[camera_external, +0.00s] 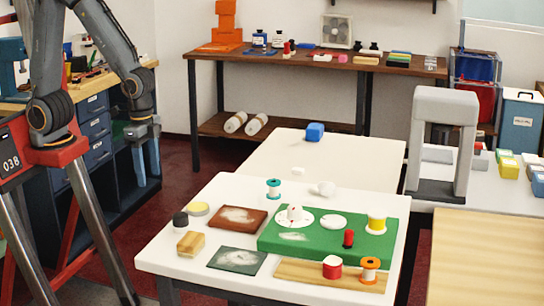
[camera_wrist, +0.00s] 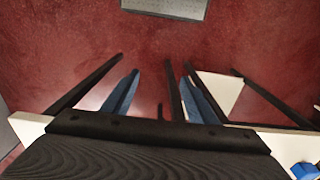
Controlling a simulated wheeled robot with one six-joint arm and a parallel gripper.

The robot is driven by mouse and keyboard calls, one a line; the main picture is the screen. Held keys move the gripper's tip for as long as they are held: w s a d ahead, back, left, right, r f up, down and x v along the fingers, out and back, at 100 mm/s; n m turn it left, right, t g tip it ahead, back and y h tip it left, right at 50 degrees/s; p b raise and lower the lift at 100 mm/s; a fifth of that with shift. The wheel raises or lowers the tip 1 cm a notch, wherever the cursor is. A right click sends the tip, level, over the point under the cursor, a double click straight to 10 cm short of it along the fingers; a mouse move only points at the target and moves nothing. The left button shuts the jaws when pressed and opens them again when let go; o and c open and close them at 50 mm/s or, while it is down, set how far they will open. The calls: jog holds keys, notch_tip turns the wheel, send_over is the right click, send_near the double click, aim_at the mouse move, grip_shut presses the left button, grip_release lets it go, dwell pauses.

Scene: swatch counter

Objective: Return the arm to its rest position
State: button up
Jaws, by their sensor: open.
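My arm reaches down from the upper left of the external view, beside the dark blue drawer cabinet (camera_external: 112,185). My gripper (camera_external: 148,170) hangs at its end with blue fingers pointing down, apart and with nothing between them. It is left of the white table (camera_external: 165,255) and clear of it. In the wrist view my gripper (camera_wrist: 160,78) shows two spread blue fingers over dark red floor (camera_wrist: 220,40).
The white table carries a green board (camera_external: 275,248) with spools, a brown swatch (camera_external: 238,219), a dark green swatch (camera_external: 237,260) and a wooden block (camera_external: 190,243). A second pale table (camera_external: 350,160) holds a blue block (camera_external: 315,131). Red floor lies between cabinet and tables.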

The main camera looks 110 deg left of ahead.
jog(key=s, duration=0.2)
jog(key=s+f, duration=0.1)
jog(key=s, duration=0.1)
jog(key=shift+s+d, duration=0.1)
jog(key=shift+d, duration=0.05)
